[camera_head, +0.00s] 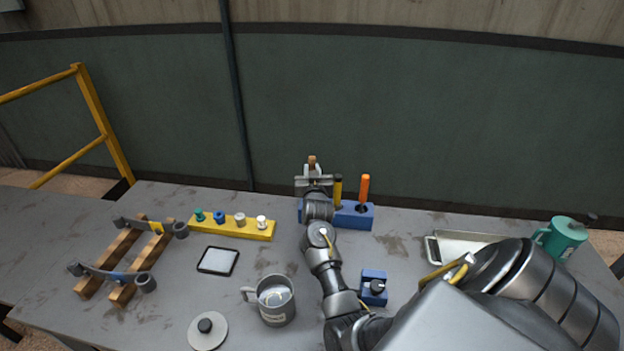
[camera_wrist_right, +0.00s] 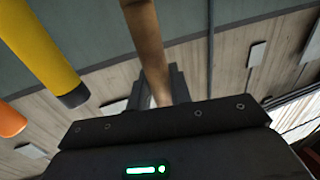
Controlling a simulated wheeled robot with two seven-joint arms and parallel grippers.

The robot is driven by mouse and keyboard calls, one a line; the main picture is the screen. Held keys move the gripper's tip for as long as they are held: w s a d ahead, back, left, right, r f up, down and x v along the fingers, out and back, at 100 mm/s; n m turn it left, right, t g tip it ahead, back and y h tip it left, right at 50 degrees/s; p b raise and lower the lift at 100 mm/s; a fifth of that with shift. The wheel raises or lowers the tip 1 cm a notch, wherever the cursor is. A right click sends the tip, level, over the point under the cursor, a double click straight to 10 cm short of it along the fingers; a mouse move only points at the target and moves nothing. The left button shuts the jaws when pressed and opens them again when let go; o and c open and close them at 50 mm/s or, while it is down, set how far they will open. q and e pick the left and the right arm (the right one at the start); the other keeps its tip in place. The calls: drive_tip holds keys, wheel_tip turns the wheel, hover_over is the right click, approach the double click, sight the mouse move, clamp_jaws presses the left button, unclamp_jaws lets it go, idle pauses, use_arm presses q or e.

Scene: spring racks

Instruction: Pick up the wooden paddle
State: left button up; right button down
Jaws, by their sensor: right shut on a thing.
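The wooden paddle shows in the head view as a short brown handle end (camera_head: 312,161) standing up above my right gripper (camera_head: 313,180). In the right wrist view the paddle's handle (camera_wrist_right: 145,35) runs upright between the fingers of my right gripper (camera_wrist_right: 160,88), which is shut on it. The rest of the paddle is hidden behind the gripper and arm, so I cannot tell whether it still touches the blue rack (camera_head: 351,217). My left gripper is not in view.
A yellow-and-black handle (camera_head: 337,189) and an orange handle (camera_head: 364,187) stand close right of the gripper. A yellow strip with several knobs (camera_head: 240,233), a grey mug (camera_head: 277,309), wooden rails (camera_head: 112,262), a tray (camera_head: 437,249) and a green mug (camera_head: 567,238) stand on the table.

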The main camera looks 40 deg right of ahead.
sight(312, 157)
wheel_tip(312, 157, up, 8)
drive_tip(key=shift+f+b, duration=0.1)
drive_tip(key=shift+b, duration=0.45)
